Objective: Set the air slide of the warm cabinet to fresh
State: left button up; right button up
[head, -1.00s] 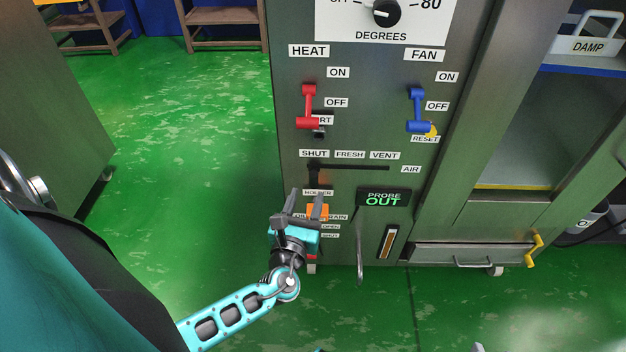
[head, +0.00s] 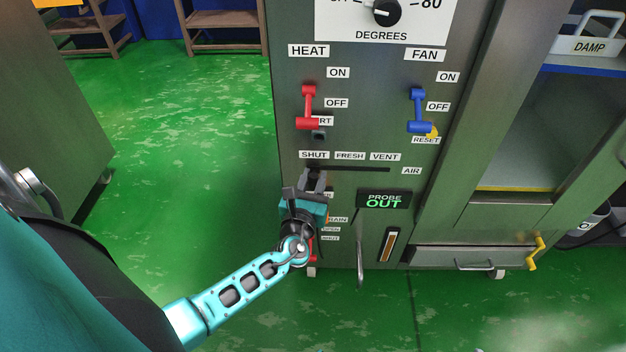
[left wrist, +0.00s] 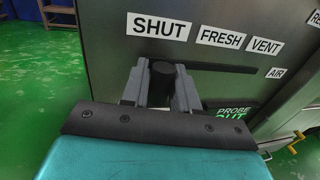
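The air slide is a dark slot (head: 362,169) in the warm cabinet's front, below the labels SHUT, FRESH and VENT. Its black knob (left wrist: 162,80) stands at the slot's left end, under SHUT (left wrist: 157,27). The FRESH label (left wrist: 221,39) is to the right of the knob. My left gripper (head: 314,179) is at the knob; in the left wrist view its grey fingers stand on both sides of it and appear closed against it. In the head view the gripper mostly hides the knob. My right gripper is not in view.
Above the slide are a red HEAT lever (head: 308,106) and a blue FAN lever (head: 417,110). A PROBE OUT display (head: 384,200) sits below right of the slot. A vertical handle (head: 360,250) is lower down. Green floor lies free to the left.

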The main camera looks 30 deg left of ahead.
pick_arm(q)
grip_shut()
jog(key=shift+a, duration=0.1)
jog(key=w+d, duration=0.1)
jog(key=d, duration=0.1)
jog(key=w+d+b, duration=0.1)
jog(key=d, duration=0.1)
jog(key=w+d, duration=0.1)
jog(key=d, duration=0.1)
jog(key=shift+w+f, duration=0.1)
jog(key=shift+w, duration=0.25)
jog(key=shift+w+d+b, duration=0.25)
jog(key=shift+d+b, duration=0.05)
jog(key=shift+d, duration=0.2)
jog(key=shift+o, duration=2.1)
grip_release()
jog(key=shift+s, duration=0.1)
